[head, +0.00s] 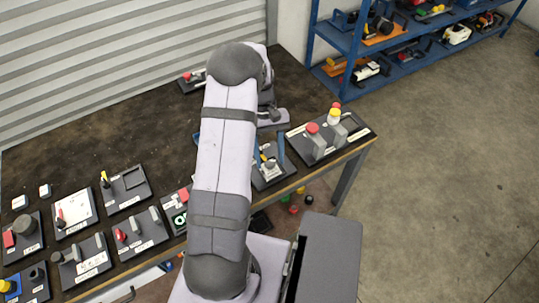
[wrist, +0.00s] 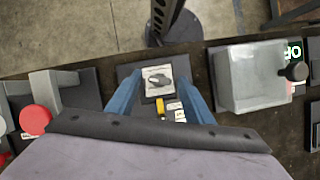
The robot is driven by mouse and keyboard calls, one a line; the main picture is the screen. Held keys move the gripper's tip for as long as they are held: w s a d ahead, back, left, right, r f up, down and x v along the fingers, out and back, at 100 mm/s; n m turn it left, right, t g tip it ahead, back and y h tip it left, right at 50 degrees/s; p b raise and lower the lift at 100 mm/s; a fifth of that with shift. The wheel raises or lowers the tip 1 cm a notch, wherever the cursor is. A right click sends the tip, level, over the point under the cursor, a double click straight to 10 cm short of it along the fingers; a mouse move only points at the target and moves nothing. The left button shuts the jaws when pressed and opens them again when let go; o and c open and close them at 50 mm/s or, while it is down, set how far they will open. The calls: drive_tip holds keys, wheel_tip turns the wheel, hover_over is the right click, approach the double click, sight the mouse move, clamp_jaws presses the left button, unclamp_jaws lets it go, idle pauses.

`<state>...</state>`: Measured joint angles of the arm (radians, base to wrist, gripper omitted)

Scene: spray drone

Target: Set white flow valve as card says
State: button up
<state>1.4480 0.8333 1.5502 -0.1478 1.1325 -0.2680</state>
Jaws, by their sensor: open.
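My gripper (wrist: 160,82) is open, its two blue fingers on either side of a dark board (wrist: 130,72) in the wrist view. On that board is a white square plate with a dark knob (wrist: 155,82), which seems to be the white flow valve. The knob sits between the fingers, and I cannot see any contact. Nearer me are a small yellow piece (wrist: 160,105) and white labels (wrist: 176,110), too small to read. In the head view my gripper (head: 269,152) is over the same board (head: 268,180), partly hidden by my arm. I cannot make out the card.
To the board's right in the wrist view stands a translucent box (wrist: 250,78) by a green-lit display. To its left is a grey handle with a red knob (wrist: 35,120). In the head view several other control boards line the dark table (head: 80,160); its back middle is mostly clear.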

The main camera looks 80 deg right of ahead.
drive_tip(key=shift+f, duration=0.15)
drive_tip(key=shift+c, duration=0.6)
drive_tip(key=c, duration=1)
drive_tip(key=shift+o, duration=0.2)
drive_tip(key=m, duration=0.2)
drive_tip(key=shift+s+m+t, duration=0.15)
drive_tip(key=shift+m+t, duration=0.15)
drive_tip(key=shift+t, duration=0.1)
drive_tip(key=m+t, duration=0.1)
drive_tip(key=m, duration=0.1)
drive_tip(key=shift+m+p, duration=0.4)
drive_tip(key=shift+y, duration=0.3)
drive_tip(key=o, duration=1.1)
